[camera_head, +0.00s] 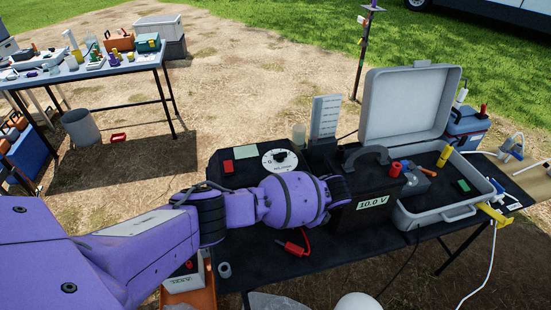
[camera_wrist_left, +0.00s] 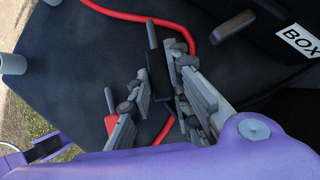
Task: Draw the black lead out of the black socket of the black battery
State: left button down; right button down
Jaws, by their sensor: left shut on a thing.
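My left gripper (camera_wrist_left: 161,88) is shut on a black plug (camera_wrist_left: 159,72), which I take to be the black lead's end. A bare grey pin stands out from the plug's far end over dark tabletop, clear of any socket I can see. The black battery (camera_head: 368,217) has a handle and a 10.0 V display in the head view. My purple left arm hides its left part and the gripper's fingers there. The black socket cannot be made out. My right gripper is not in view.
A red lead (camera_wrist_left: 203,22) curves close past my left fingers; its red plug (camera_head: 292,248) lies on the black table. An open grey case (camera_head: 420,212) stands right of the battery. A dial device (camera_head: 280,158) and a small cup (camera_head: 224,270) are also on the table.

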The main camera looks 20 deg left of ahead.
pick_arm(q)
jog(key=shift+s+f+b, duration=0.15)
jog(key=shift+s+f, duration=0.25)
jog(key=shift+f, duration=0.25)
jog(key=shift+s+f+b, duration=0.15)
jog(key=shift+s+f, duration=0.2)
jog(key=shift+f, duration=0.3)
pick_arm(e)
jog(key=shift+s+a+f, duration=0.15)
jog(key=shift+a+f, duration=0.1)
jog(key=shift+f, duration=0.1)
pick_arm(q)
jog(key=c, duration=1.9)
grip_release()
jog(key=shift+f, duration=0.1)
jog(key=o, duration=0.3)
jog(key=shift+w+d+f, duration=0.1)
jog(key=shift+f, duration=0.05)
jog(key=shift+o, duration=0.4)
jog(key=shift+w+f, duration=0.1)
jog(key=shift+w, duration=0.1)
jog(key=shift+r, duration=0.3)
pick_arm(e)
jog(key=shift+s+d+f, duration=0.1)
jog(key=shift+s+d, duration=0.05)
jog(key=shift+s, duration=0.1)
pick_arm(q)
jog(key=shift+w+d+r, duration=0.15)
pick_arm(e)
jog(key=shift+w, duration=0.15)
